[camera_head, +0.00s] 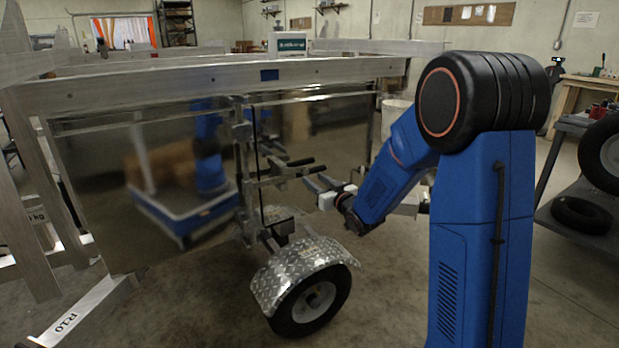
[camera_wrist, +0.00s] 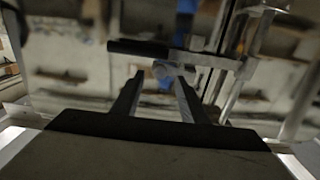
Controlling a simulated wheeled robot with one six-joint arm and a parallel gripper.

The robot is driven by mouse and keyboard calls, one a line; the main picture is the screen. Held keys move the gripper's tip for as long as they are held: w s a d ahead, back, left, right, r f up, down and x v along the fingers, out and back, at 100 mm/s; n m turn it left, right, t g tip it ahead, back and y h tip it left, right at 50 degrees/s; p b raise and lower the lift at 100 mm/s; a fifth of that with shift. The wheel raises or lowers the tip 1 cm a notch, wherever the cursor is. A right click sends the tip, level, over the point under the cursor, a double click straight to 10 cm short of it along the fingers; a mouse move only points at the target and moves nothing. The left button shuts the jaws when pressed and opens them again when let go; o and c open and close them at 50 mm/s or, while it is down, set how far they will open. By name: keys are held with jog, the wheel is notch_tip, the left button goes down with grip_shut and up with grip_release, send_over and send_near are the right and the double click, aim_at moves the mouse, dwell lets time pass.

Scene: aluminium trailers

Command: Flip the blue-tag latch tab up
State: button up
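The blue tag (camera_head: 269,75) is a small square on the trailer's top rail. Below it, a metal latch assembly (camera_head: 262,178) with black-ended handles (camera_head: 300,162) stands out from the shiny side panel. In the wrist view, the black handle (camera_wrist: 137,47) points left from a metal bracket (camera_wrist: 205,58). A small rounded grey tab (camera_wrist: 163,70) shows below that bracket, at the gap between my fingertips. My gripper (camera_head: 313,181) reaches toward the latch from the right. In the wrist view, the fingers of my gripper (camera_wrist: 159,77) are apart. I cannot tell whether they touch the tab.
A diamond-plate fender (camera_head: 300,265) and wheel (camera_head: 312,305) sit below the latch. Upright metal posts stand close by in the wrist view (camera_wrist: 240,60). A rack with tires (camera_head: 580,213) is at the right. The floor between is clear.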

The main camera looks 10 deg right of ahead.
aim_at(306, 173)
jog(key=shift+x, duration=2.2)
grip_shut()
jog(key=shift+r, duration=0.1)
